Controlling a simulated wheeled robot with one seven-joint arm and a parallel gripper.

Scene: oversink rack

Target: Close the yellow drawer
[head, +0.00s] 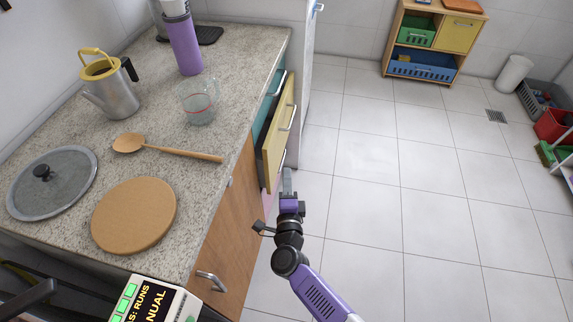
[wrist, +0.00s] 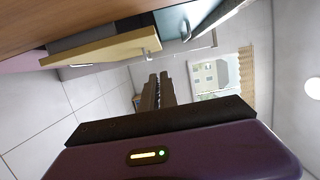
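The yellow drawer (head: 278,140) stands partly pulled out of the counter front, its dark side showing behind the yellow front. Its bar handle (head: 287,118) faces right, toward the open floor. In the wrist view the yellow drawer front (wrist: 105,50) runs across the upper left, with its handle near the front's right end. My gripper (head: 288,175) is at the near end of the drawer front, low beside the counter. In the wrist view my gripper (wrist: 158,78) has its fingers together with nothing between them, close to the handle. I cannot tell whether they touch the drawer.
A teal drawer (head: 268,104) lies beyond the yellow one; it also shows in the wrist view (wrist: 178,22). The wooden cabinet door (head: 231,225) is nearer. The counter (head: 240,70) holds a kettle, cup, spoon and boards. The tiled floor to the right (head: 400,180) is clear.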

